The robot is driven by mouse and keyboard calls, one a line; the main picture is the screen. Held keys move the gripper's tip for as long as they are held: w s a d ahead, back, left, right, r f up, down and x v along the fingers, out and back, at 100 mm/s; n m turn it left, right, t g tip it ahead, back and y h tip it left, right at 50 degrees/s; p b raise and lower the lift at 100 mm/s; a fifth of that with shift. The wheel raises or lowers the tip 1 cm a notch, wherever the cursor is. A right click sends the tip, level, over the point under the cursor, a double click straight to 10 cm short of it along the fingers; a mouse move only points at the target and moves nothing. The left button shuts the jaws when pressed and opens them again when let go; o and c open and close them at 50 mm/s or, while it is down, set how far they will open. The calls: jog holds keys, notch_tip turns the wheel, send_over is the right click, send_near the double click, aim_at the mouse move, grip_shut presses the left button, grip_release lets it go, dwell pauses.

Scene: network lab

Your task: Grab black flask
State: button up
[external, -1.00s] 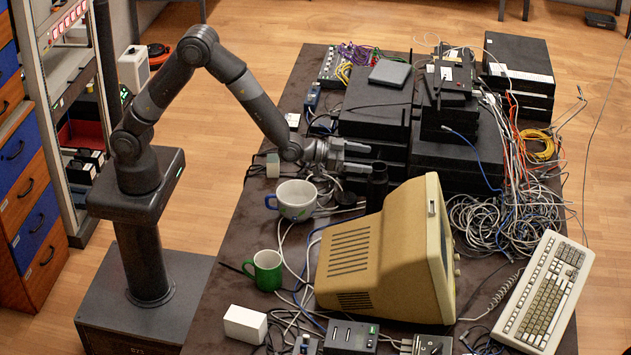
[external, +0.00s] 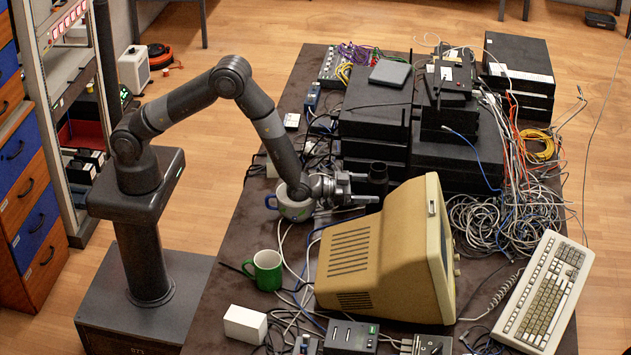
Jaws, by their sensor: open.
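The black flask (external: 377,174) stands upright on the table between the black equipment stack and the beige monitor. Its upper part shows; its lower part is partly hidden by my gripper and the monitor. My gripper (external: 367,188) is open, held level and pointing right, with its fingers at the flask. One finger crosses in front of the flask's lower part; the far finger shows at its left side. I cannot tell whether the fingers touch it.
The beige monitor (external: 350,262) is close in front, and black boxes (external: 373,150) are behind. A green mug (external: 267,270) and loose cables lie nearer.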

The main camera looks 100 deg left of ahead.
aim_at(384, 188)
jog(key=shift+x, duration=2.35)
jog(key=shift+c, duration=0.3)
jog(key=c, duration=1.3)
jog(key=shift+r, duration=0.1)
jog(key=shift+c, duration=0.7)
jog(key=shift+r, duration=0.2)
